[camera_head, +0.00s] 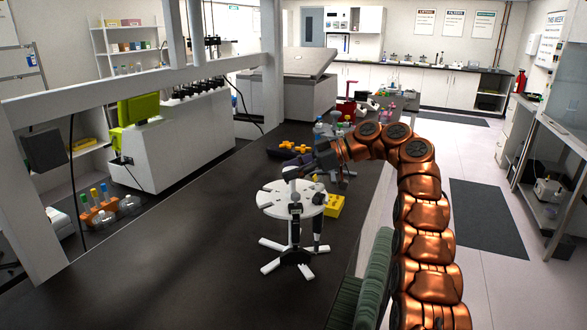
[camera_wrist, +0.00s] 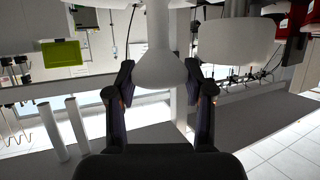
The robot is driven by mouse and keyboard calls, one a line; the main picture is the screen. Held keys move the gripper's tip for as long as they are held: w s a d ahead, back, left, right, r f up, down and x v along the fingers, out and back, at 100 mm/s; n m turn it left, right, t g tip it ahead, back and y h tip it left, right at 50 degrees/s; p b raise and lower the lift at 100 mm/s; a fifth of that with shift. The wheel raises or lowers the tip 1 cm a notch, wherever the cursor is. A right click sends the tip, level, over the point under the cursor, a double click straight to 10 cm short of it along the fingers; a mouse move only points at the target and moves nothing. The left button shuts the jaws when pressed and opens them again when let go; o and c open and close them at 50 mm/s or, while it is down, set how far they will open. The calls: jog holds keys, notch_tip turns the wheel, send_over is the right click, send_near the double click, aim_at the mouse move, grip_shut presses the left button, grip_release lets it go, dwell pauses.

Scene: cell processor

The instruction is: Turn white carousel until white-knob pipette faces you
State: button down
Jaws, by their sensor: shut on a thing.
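The white carousel (camera_head: 275,203) stands upright on the dark bench, with a round slotted top and a splayed white foot. Dark pipettes hang from its rim, one at the front (camera_head: 294,214) and one at the right (camera_head: 318,232). Their knob colours are too small to tell, so I cannot pick out the white-knob one. My gripper (camera_head: 298,164) is just above the carousel's top, at its upper middle. In the wrist view my gripper (camera_wrist: 160,78) has its two dark fingers on either side of a white flared piece (camera_wrist: 162,62), which looks like the carousel's centre handle.
A yellow block (camera_head: 335,206) sits close to the carousel's right, near the bench edge. An orange and dark rack (camera_head: 287,149) and coloured bottles lie behind. The bench front (camera_head: 180,270) is clear.

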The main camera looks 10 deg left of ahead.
jog(key=shift+c, duration=2)
grip_release()
jog(key=shift+f+b, duration=0.1)
jog(key=shift+b, duration=0.2)
